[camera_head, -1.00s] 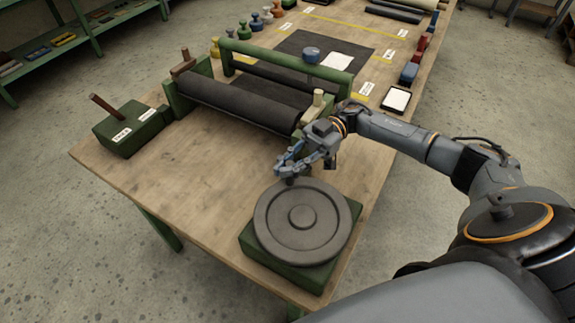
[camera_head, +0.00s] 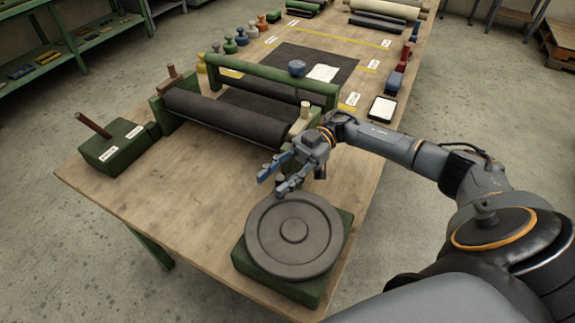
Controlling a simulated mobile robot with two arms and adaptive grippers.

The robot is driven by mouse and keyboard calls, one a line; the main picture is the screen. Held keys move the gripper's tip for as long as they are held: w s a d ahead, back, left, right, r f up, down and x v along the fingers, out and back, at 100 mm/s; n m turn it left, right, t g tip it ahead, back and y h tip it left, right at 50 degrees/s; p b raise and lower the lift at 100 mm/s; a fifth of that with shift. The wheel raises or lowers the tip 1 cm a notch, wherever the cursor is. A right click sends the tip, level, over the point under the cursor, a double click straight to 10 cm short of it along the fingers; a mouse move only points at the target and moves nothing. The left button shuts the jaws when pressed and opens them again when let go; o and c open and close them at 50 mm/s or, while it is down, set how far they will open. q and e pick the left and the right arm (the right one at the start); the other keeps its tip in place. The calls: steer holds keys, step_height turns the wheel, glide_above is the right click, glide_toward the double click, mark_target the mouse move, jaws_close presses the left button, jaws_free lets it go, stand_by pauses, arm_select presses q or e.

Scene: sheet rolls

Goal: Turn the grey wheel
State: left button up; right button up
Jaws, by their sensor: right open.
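The grey wheel (camera_head: 294,237) lies flat on a green block (camera_head: 286,288) at the table's near end. It is a round disc with a raised hub in its middle. My right gripper (camera_head: 270,185) is open and empty just beyond the wheel's far rim. Its two fingers point left, and the nearer one is close to the rim; I cannot tell whether it touches. My left gripper is not in view.
A dark roller (camera_head: 222,117) in a green frame stands beyond the gripper. A green lever box (camera_head: 120,146) with a wooden handle stands at the left of the table (camera_head: 185,200). The tabletop left of the wheel is clear. Small coloured pieces and rolls lie further back.

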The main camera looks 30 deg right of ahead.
steer(key=v, duration=1.1)
steer(key=shift+w+d, duration=0.2)
steer(key=shift+d, duration=0.05)
steer(key=shift+c, duration=0.2)
